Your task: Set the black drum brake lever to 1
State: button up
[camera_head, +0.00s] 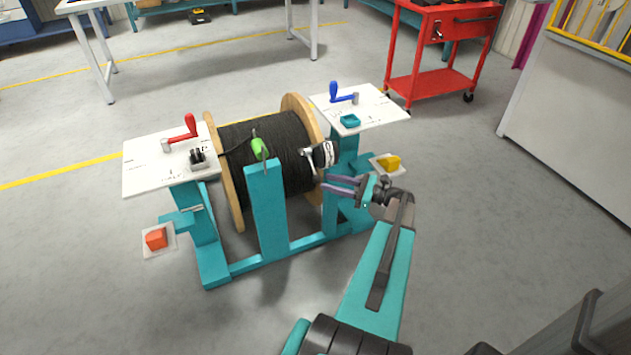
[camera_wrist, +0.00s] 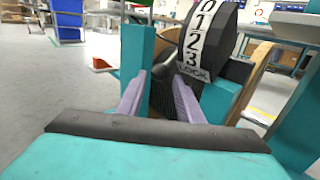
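The black cable drum (camera_head: 270,150) sits between wooden flanges in a teal stand. At its right side is a black brake dial with a white scale band (camera_head: 324,154). In the wrist view the scale band (camera_wrist: 196,40) shows 1, 2, 3 and LOCK, with the top figure partly cut off. A pale metal piece (camera_head: 307,153), perhaps the lever, shows left of the dial; its setting cannot be read. My gripper (camera_head: 324,183) is open and empty, below and close to the dial. Its two lavender fingers also show in the wrist view (camera_wrist: 161,75), below the scale.
A teal post (camera_head: 267,210) with a green handle (camera_head: 259,149) stands before the drum. A red crank (camera_head: 184,133) and a blue crank (camera_head: 339,94) stand on white side plates. A yellow block (camera_head: 390,163) lies right, an orange block (camera_head: 156,239) left. Floor in front is clear.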

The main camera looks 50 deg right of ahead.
aim_at(316, 179)
jog(key=shift+b+x, duration=0.35)
jog(key=shift+x, duration=2.6)
grip_shut()
